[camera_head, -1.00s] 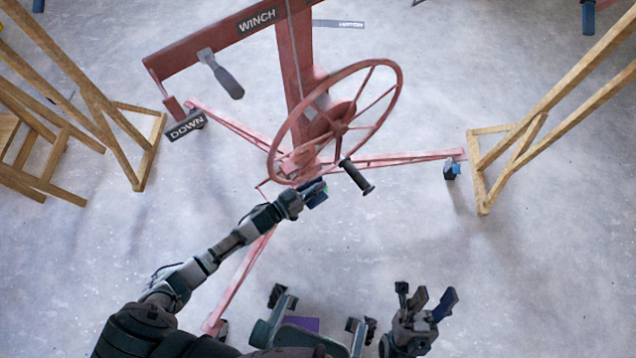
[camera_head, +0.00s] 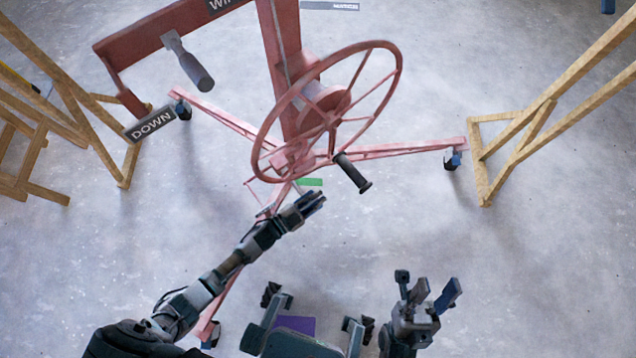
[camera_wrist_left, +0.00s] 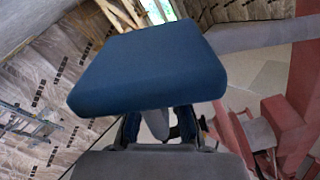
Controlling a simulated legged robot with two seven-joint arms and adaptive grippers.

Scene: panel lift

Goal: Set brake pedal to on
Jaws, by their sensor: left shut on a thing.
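The red winch stand (camera_head: 285,75) carries a large red wheel (camera_head: 396,90) with a black handle (camera_head: 352,173). A small green piece (camera_head: 310,182) shows low on the stand, below the wheel; I cannot tell whether it belongs to the brake pedal. In the left wrist view a blue block-like surface (camera_wrist_left: 150,70), perhaps my own fingertip, hides what lies between the jaws. My right gripper (camera_head: 432,293) is open and empty at lower right.
A DOWN sign (camera_head: 151,124) hangs from the stand's left arm, near a grey lever (camera_head: 190,65). Wooden trestles stand at left (camera_head: 75,100) and right (camera_head: 550,95). The stand's legs end in casters (camera_head: 453,162). Bare floor (camera_head: 540,280) lies at lower right.

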